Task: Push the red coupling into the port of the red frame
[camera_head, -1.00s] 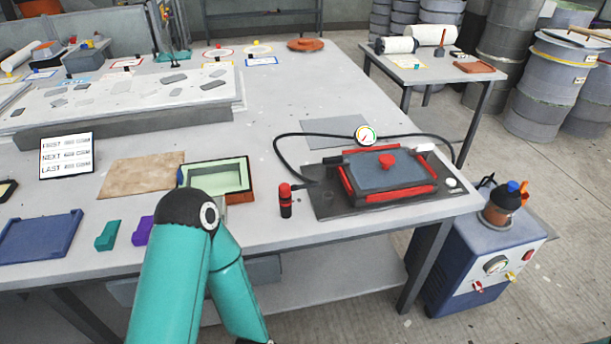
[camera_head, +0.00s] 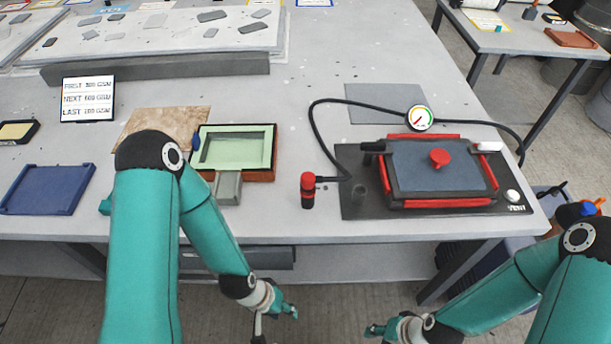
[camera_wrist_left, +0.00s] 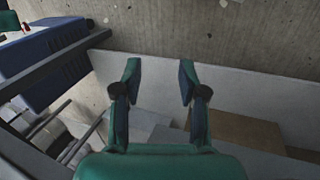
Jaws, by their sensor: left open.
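The red coupling (camera_head: 308,190), red on top with a black lower body, stands upright on the table, joined to a black hose. The red frame (camera_head: 492,172) surrounds a grey-blue plate (camera_head: 415,160) on a dark base board, right of the coupling. A black fitting (camera_head: 373,147) at the frame's left side looks like the port; the coupling is apart from it. My left gripper (camera_head: 275,320) is in front of the table edge, below the coupling; in the left wrist view its fingers (camera_wrist_left: 160,75) are apart and empty. My right gripper (camera_head: 375,331) is low, partly cut off.
A gauge (camera_head: 420,118) sits on the hose behind the frame. A green mould (camera_head: 267,150) with a grey block (camera_head: 228,188) lies left of the coupling, near a blue tray (camera_head: 48,190). Bare table lies between mould and coupling. The front edge and lower shelf are near my grippers.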

